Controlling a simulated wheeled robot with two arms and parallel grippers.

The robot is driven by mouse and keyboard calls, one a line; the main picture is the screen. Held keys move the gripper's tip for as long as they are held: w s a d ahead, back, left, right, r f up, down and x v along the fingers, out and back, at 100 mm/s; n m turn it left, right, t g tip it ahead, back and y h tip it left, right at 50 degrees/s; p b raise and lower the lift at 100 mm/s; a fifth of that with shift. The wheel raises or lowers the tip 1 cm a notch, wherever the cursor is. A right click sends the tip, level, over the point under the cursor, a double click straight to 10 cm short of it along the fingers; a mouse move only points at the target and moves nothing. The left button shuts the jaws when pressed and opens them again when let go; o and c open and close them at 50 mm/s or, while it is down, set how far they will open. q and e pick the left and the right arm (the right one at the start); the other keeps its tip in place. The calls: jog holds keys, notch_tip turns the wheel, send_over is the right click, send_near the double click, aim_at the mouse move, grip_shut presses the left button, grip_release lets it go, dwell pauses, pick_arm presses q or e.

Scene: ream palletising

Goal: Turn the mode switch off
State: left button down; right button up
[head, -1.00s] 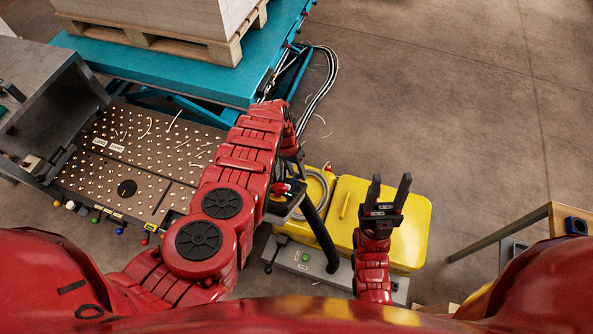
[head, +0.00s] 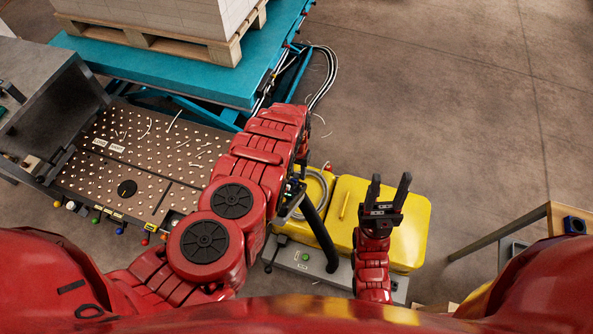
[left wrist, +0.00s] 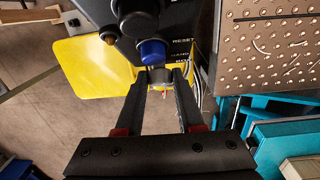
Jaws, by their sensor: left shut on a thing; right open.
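The dark control panel (left wrist: 122,40) fills the upper middle of the left wrist view, with a blue button (left wrist: 152,50) and partly readable white lettering. Just below that button, a small grey knob, which I take to be the mode switch (left wrist: 160,75), sits between the fingertips of my left gripper (left wrist: 162,80). The gripper is shut on it; the fingers partly hide it, and its setting cannot be read. In the head view my left arm covers most of the panel. My right gripper (head: 388,191) is open and empty above the yellow cover.
A yellow cover (head: 400,235) and a black post (head: 318,232) stand by the panel. At left is a studded ball table (head: 150,150). Behind is a teal lift table (head: 180,75) bearing a wooden pallet (head: 190,50) with a white stack. Open floor lies to the right.

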pick_arm(q)
jog(key=shift+d+n+y, duration=0.2)
jog(key=shift+n+y, duration=0.4)
jog(key=shift+y, duration=0.1)
jog(key=shift+d+f+n+t+y+b, duration=0.1)
jog(key=shift+f+n+t+y+b, duration=0.05)
jog(key=shift+n+t+y+b, duration=0.35)
jog(key=shift+n+y+b, duration=0.5)
jog(key=shift+y+b, duration=0.2)
jog(key=shift+b, duration=0.05)
jog(key=shift+n+y+b, duration=0.3)
jog(key=shift+n+b, duration=0.1)
jog(key=shift+b, duration=0.15)
jog(key=c, duration=0.5)
grip_release()
